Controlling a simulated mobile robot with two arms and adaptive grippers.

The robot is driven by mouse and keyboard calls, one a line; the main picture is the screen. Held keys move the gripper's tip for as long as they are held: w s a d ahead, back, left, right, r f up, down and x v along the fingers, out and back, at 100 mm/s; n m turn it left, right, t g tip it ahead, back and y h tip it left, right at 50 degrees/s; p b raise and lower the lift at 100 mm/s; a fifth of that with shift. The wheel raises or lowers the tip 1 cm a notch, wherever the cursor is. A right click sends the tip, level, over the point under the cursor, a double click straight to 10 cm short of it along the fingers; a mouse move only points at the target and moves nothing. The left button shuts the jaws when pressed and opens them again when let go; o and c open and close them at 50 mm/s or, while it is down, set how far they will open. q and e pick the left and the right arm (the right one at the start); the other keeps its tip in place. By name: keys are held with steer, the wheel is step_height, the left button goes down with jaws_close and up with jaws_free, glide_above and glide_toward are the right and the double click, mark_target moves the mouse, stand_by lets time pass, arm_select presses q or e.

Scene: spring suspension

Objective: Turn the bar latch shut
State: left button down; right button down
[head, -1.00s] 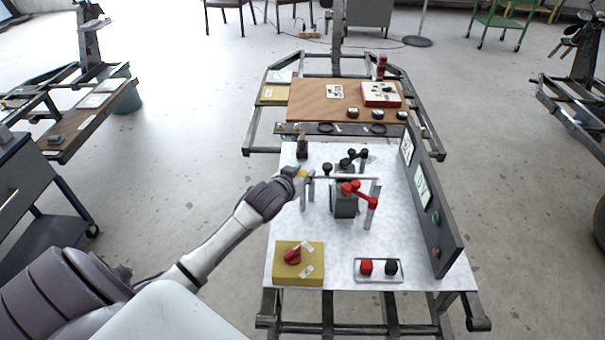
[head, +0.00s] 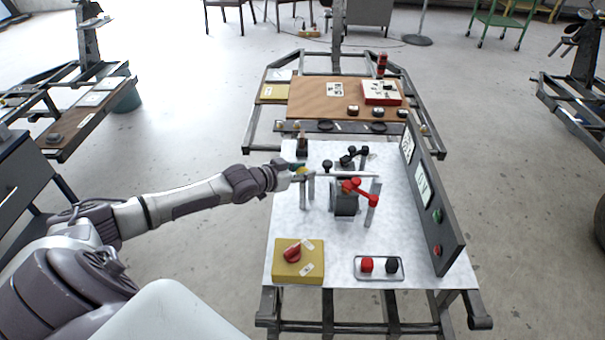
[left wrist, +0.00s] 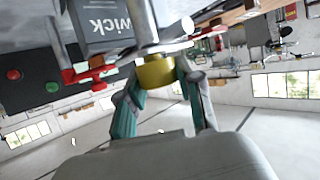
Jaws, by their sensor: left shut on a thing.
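My left gripper (head: 296,172) is at the left end of a thin metal bar, at the yellow grip (head: 303,171). In the left wrist view the teal fingers (left wrist: 160,85) are shut on the yellow grip (left wrist: 157,72), a short cylinder on a metal shaft. The bar (head: 345,175) lies roughly level across upright metal posts (head: 310,188). A dark grey block (head: 345,203) with a red handle (head: 363,190) stands in front of the bar. Which part is the bar latch is not labelled; the fingers hide part of the grip. My right gripper is not in view.
A yellow box with a red knob (head: 292,252) is at the front left of the white-topped table (head: 340,238). A dark upright panel (head: 431,195) bounds the right side. Black levers (head: 352,157) stand behind the bar.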

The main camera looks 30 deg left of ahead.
arm_select(q)
steer(key=shift+d+r, duration=0.1)
steer(key=c, duration=0.7)
jaws_free()
steer(key=shift+c, duration=0.2)
steer(key=shift+s, duration=0.1)
steer(key=v, duration=1.1)
steer(key=shift+s+r, duration=0.2)
steer(key=shift+s, duration=0.1)
